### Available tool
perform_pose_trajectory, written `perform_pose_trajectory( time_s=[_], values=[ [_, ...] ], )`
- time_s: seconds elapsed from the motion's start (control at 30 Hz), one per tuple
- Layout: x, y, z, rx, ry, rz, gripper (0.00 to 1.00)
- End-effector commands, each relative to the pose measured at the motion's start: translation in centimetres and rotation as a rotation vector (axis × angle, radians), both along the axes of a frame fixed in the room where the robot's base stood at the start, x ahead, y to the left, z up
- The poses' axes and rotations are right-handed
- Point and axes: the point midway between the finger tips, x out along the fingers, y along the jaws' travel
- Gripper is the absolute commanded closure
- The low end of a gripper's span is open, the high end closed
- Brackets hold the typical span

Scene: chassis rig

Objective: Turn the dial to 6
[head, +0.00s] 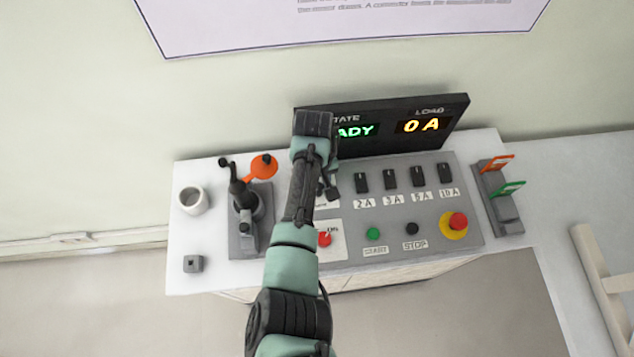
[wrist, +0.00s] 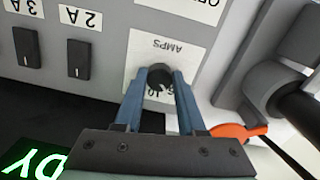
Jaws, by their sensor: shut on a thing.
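The dial (wrist: 160,71) is a small black knob on a white plate marked AMPS (wrist: 172,46), which appears upside down in the wrist view. My gripper (wrist: 159,83) has its two blue-grey fingers on either side of the dial, closed on it. Some scale figures show between the fingers, but the pointer and its setting are not readable. In the head view my gripper (head: 329,188) is at the panel's upper left, and my arm hides the dial. The display (head: 423,125) reads 0 A under LOAD, and the green text (head: 355,131) ends in "ADY".
Several black switches (head: 390,178) marked in amps stand right of my gripper. Below are a red knob (head: 324,239), START button (head: 374,233), STOP button (head: 411,228) and red emergency button (head: 457,222).

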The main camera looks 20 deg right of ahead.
Motion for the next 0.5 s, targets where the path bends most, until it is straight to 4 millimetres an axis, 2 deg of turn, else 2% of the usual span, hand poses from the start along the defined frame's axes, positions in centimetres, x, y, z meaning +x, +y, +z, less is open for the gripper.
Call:
perform_pose_trajectory(
  time_s=[0.03,0.07,0.2,0.5],
  values=[
    [0.26,-0.03,0.21,-0.002,-0.007,0.0,1.0],
    [0.26,-0.03,0.21,-0.002,-0.007,0.0,0.56],
    [0.19,-0.01,0.15,-0.002,-0.005,-0.001,0.31],
    [0.1,-0.02,0.16,-0.001,-0.003,-0.001,0.31]
  ],
)
